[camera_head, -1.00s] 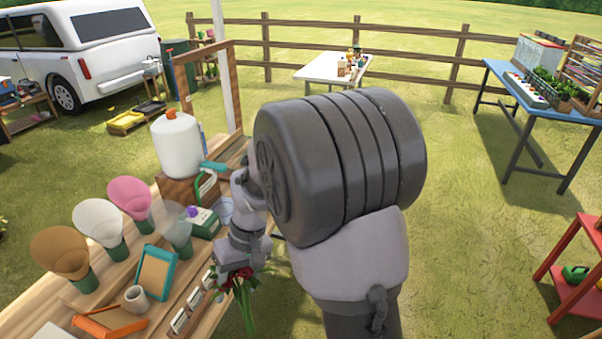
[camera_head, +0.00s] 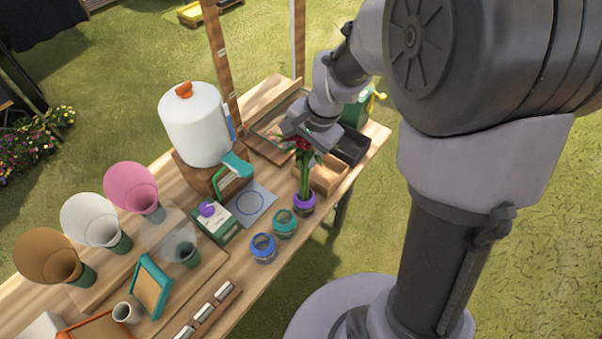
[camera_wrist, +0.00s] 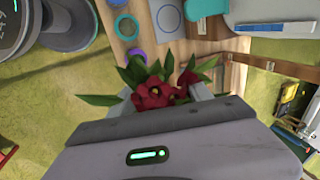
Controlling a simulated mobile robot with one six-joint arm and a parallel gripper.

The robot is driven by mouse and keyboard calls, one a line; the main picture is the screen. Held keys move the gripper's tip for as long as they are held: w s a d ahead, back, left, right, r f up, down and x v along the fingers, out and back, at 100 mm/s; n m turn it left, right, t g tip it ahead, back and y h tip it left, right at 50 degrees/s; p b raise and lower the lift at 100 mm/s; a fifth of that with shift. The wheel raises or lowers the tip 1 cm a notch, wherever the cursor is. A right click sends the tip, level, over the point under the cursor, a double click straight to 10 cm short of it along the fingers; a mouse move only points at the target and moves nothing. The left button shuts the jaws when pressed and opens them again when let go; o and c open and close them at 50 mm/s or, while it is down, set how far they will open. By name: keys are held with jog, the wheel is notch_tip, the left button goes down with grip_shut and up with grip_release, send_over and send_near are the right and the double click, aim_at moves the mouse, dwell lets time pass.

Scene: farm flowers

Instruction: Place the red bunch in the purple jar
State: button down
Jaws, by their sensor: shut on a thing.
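The red bunch (camera_head: 303,150) is held upright in my gripper (camera_head: 308,137), which is shut on it near the flower heads. Its green stems run down to the purple jar (camera_head: 304,203), and their lower ends appear to be in its mouth; how deep they sit cannot be told. The jar stands on the table near its front edge. In the wrist view the red blooms (camera_wrist: 160,95) and leaves fill the space before my gripper (camera_wrist: 168,100), and the purple rim (camera_wrist: 137,54) shows partly behind the leaves.
A teal-rimmed jar (camera_head: 285,223) and a blue-rimmed jar (camera_head: 263,248) stand left of the purple one. A wooden box (camera_head: 327,176) and a black tray (camera_head: 352,146) lie close behind. A white dispenser (camera_head: 195,125) and several coloured cones (camera_head: 131,188) stand on the table's left.

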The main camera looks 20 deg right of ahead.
aim_at(305, 171)
notch_tip(305, 171, down, 5)
jog(key=shift+w+d+f+b, duration=0.1)
jog(key=shift+d+f+b, duration=0.05)
jog(key=shift+b, duration=0.7)
jog(key=shift+f, duration=0.15)
jog(key=shift+c, duration=2.3)
grip_release()
